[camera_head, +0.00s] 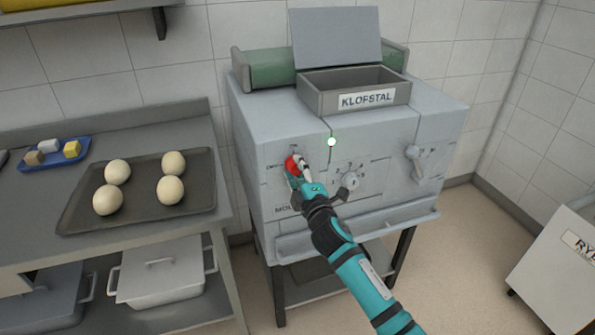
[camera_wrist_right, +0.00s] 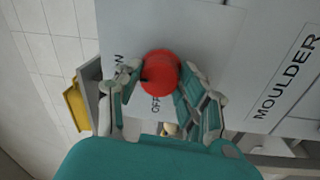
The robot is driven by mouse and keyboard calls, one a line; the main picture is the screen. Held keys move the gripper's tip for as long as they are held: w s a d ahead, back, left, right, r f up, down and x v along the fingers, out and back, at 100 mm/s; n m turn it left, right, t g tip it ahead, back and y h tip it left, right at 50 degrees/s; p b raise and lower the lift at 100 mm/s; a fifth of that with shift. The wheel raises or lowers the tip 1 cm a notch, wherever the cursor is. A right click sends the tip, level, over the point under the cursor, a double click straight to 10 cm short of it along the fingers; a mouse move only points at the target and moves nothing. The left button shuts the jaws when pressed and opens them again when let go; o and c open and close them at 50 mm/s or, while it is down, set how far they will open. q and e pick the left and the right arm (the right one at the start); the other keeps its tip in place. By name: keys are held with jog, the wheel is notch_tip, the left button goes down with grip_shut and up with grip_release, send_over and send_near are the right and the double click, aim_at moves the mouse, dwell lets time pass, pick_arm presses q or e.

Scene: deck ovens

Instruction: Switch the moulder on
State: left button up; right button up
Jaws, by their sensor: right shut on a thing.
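The moulder (camera_head: 400,130) is a grey machine labelled KLOFSTAL on its hopper. A red switch knob (camera_head: 291,163) sits at the left of its front panel. The knob also shows in the right wrist view (camera_wrist_right: 161,72), with the words ON and OFF printed beside it. My right gripper (camera_head: 299,170) is at the knob, with a finger on each side, shut on it; it also shows in the right wrist view (camera_wrist_right: 160,95). A small green light (camera_head: 332,142) glows on the panel. The gripper hides part of the knob. My left gripper is not in view.
A numbered dial (camera_head: 350,181) and a lever (camera_head: 413,152) are on the same panel, right of my gripper. A steel table at left holds a dark tray (camera_head: 138,190) with several dough balls and a blue tray (camera_head: 40,163). A white bin (camera_head: 560,262) stands at right.

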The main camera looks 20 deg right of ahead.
jog(key=shift+r, duration=0.25)
jog(key=o, duration=0.9)
jog(key=shift+o, duration=1.2)
jog(key=shift+w+f, duration=0.1)
jog(key=shift+f, duration=0.1)
jog(key=s, duration=1.2)
jog(key=shift+d+f, duration=0.25)
jog(key=shift+f, duration=0.2)
